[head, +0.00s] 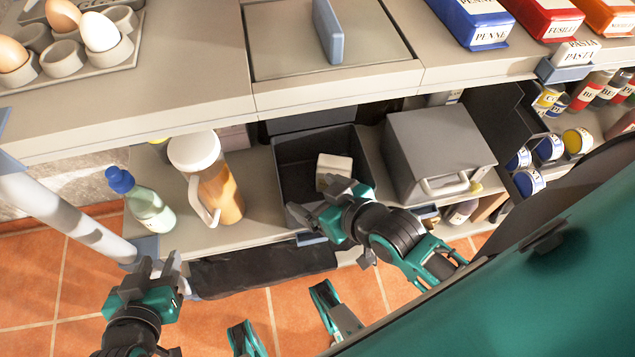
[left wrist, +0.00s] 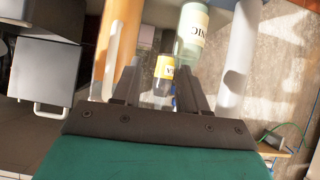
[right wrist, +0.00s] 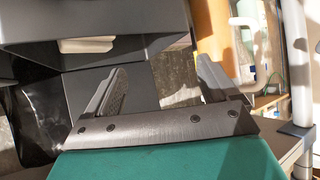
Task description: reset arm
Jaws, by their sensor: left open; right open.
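My left gripper (head: 158,268) is at the lower left of the head view, in front of the shelf unit. It is open, and nothing sits between its fingers, which also show in the left wrist view (left wrist: 157,85). My right gripper (head: 325,205) is at the front of a dark open bin (head: 290,158) on the lower shelf. It is open and empty, with its two fingers apart in the right wrist view (right wrist: 160,90). A pale block (head: 334,168) lies in the bin just beyond the right gripper, apart from it as far as I can tell.
A jug with a white lid (head: 195,150) and a blue-capped bottle (head: 145,200) stand left of the bin. A grey box with a handle (head: 440,150) stands right of it. A white post (head: 70,215) rises at the left. An egg tray (head: 100,58) sits on the counter.

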